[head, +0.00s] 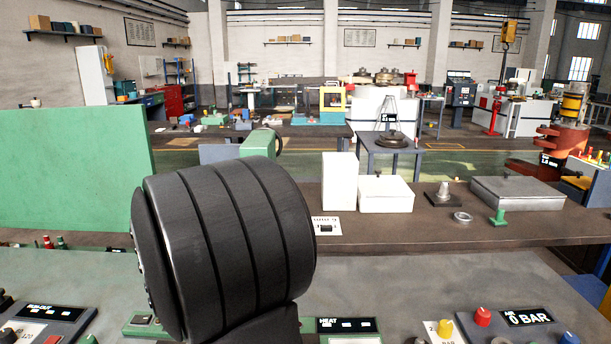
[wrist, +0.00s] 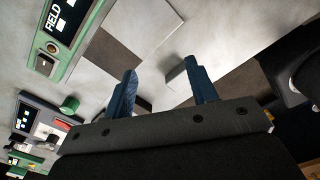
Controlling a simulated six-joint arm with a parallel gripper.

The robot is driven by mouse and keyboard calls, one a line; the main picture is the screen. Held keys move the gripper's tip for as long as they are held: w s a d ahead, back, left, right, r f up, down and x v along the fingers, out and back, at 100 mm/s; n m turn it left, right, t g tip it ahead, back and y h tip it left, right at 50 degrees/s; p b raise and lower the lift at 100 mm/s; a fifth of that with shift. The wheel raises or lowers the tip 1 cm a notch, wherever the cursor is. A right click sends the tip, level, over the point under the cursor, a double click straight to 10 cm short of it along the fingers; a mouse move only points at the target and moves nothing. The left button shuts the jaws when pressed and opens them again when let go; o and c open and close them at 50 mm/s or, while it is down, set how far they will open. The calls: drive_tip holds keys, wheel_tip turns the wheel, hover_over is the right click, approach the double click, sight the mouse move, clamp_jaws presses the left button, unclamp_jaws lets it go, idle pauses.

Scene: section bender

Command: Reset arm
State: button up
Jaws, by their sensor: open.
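My gripper (wrist: 160,68) shows in the wrist view with two blue fingers spread well apart. It is open, and nothing is between the fingers. Pale grey surfaces and a dark brown patch lie beyond the fingertips. I cannot make out the gripper in the head view. A large black grooved cylinder (head: 230,240) fills the lower left middle of the head view and hides part of the bench. I cannot tell whether it belongs to my arm.
A green panel (head: 70,170) stands at the left. The brown bench holds a white upright box (head: 340,182), a white lidded box (head: 386,194), and a grey lidded case (head: 517,193). Control panels with a HEAT display (head: 347,326) line the front edge. A FIELD panel (wrist: 68,25) shows in the wrist view.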

drive_tip(key=w+d+m, duration=0.4)
drive_tip(key=d+m, duration=0.6)
drive_tip(key=d, duration=0.2)
drive_tip(key=a+f, duration=0.3)
drive_tip(key=a, duration=0.3)
drive_tip(key=shift+w+a+f, duration=0.3)
drive_tip(key=shift+a+f, duration=0.1)
drive_tip(key=d+r, duration=0.4)
drive_tip(key=d, duration=0.3)
drive_tip(key=s+a+n, duration=0.3)
drive_tip(key=a+n, duration=0.4)
drive_tip(key=a, duration=0.2)
drive_tip(key=shift+a+n, duration=0.15)
drive_tip(key=shift+n, duration=0.15)
